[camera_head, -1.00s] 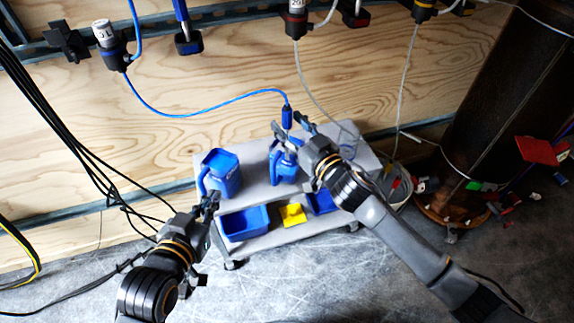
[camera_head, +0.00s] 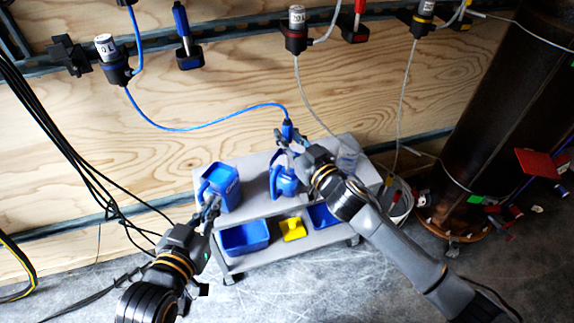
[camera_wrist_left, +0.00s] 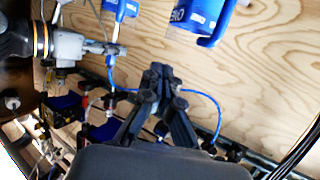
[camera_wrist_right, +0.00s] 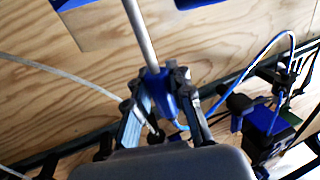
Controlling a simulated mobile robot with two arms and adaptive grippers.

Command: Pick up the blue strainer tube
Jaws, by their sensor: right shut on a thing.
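The blue strainer tube has a blue handle (camera_wrist_right: 165,95) on a grey metal rod (camera_wrist_right: 142,35), with a thin blue hose leading to the wall. In the head view its handle (camera_head: 287,130) stands above the second blue jug (camera_head: 284,176) on the cart. My right gripper (camera_head: 289,142) is shut on the handle, with one finger on each side in the right wrist view (camera_wrist_right: 163,82). The rod's far end is out of sight. My left gripper (camera_head: 211,207) is beside the first blue jug (camera_head: 223,187). In the left wrist view its fingertips (camera_wrist_left: 160,76) are together and empty.
A grey cart (camera_head: 253,168) carries the jugs, with blue bins (camera_head: 245,238) and a yellow bin (camera_head: 292,228) on its lower shelf. Behind it is a plywood wall with a rail of holders (camera_head: 115,70). A dark barrel (camera_head: 505,110) stands right; black cables (camera_head: 50,125) hang left.

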